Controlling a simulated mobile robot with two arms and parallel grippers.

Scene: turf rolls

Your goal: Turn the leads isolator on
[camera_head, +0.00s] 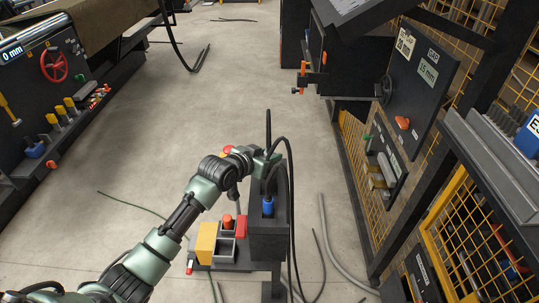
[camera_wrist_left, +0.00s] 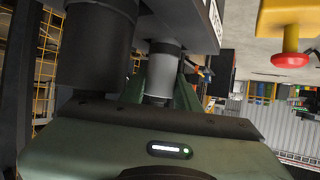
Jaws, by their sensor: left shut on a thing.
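My left gripper (camera_head: 264,168) reaches to the top of a dark post-mounted box (camera_head: 267,238) with black cables and a blue connector (camera_head: 268,206). In the left wrist view, the green fingers of my left gripper (camera_wrist_left: 159,92) are shut on a grey cylindrical part (camera_wrist_left: 161,62) under a dark housing with a white label (camera_wrist_left: 214,20). I cannot tell for certain whether this part is the leads isolator's handle, and its on or off position is not readable. The gripper and cables hide much of it in the head view. My right gripper is not in view.
A yellow box (camera_head: 205,243) and an orange-red knob (camera_head: 228,221) are beside the post. A red mushroom button (camera_wrist_left: 290,60) on a yellow box hangs close in the wrist view. A machine panel with a red handwheel (camera_head: 54,64) stands left; yellow mesh fencing (camera_head: 425,165) stands right.

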